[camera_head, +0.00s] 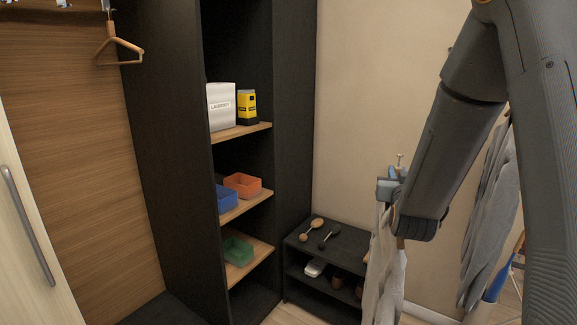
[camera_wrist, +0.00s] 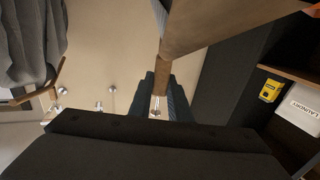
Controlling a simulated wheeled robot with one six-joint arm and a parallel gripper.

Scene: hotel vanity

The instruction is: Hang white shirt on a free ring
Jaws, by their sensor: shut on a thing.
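My gripper (camera_head: 388,187) is shut on a hanger whose metal hook (camera_head: 399,160) sticks up above the jaws. A pale grey-white shirt (camera_head: 384,275) hangs below the gripper, partly hidden by my arm. In the wrist view my jaws (camera_wrist: 158,103) close around the wooden hanger (camera_wrist: 164,68). Metal fittings (camera_head: 62,4) show at the top left edge of the head view, cut off by the frame; I cannot tell which rings are free. A bare wooden hanger (camera_head: 118,48) hangs beside them in the wood-backed bay.
A dark shelf unit (camera_head: 292,150) holds a laundry box (camera_head: 221,106), a yellow-black item (camera_head: 247,107) and coloured trays. A low shoe rack (camera_head: 325,262) stands beside it. Another grey garment (camera_head: 490,215) hangs at right. Wall knobs (camera_wrist: 98,105) show in the wrist view.

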